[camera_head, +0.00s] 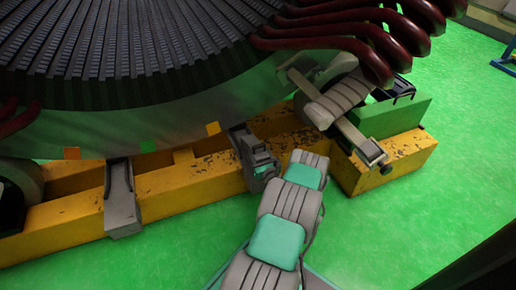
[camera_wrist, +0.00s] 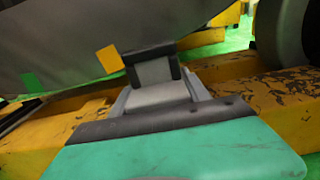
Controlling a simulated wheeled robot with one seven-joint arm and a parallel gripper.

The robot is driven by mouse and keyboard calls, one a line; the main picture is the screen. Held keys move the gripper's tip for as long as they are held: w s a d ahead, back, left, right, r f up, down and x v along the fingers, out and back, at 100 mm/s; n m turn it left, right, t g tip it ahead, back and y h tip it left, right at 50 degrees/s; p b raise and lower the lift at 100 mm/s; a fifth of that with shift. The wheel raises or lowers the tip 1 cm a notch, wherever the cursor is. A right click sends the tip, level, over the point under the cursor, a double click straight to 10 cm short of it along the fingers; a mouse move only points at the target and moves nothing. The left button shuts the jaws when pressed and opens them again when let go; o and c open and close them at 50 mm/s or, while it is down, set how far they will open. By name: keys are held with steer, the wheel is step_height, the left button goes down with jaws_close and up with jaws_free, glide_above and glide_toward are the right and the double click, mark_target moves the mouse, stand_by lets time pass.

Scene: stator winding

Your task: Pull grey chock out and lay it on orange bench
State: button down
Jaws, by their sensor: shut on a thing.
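The grey chock (camera_head: 239,141) stands at the worn yellow-orange bench (camera_head: 190,180), against the lower edge of the large round stator. My gripper (camera_head: 262,166), at the end of my teal and grey arm, is at the chock's front and shut on it. In the wrist view, a grey block (camera_wrist: 153,72) with dark edges shows ahead of my teal gripper body, close under the stator's grey rim. The bench (camera_wrist: 270,92) runs behind it. The jaw tips and the chock's lower part are largely hidden.
The stator (camera_head: 150,110) overhangs the bench closely. A second grey chock (camera_head: 121,200) sits on the bench at left. A grey clamp-like bar (camera_head: 335,118) and a green block (camera_head: 393,115) are at right, below dark red coils (camera_head: 365,40).

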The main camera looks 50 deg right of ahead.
steer(key=shift+s+a, duration=0.1)
steer(key=shift+a, duration=0.05)
steer(key=shift+c, duration=2.2)
jaws_free()
steer(key=p+v, duration=0.3)
steer(key=v, duration=0.3)
steer(key=shift+s+a+r, duration=0.1)
steer(key=shift+s, duration=0.25)
steer(key=shift+s+a+p, duration=0.3)
steer(key=shift+s+a, duration=0.05)
steer(key=shift+s, duration=0.1)
steer(key=shift+c, duration=0.3)
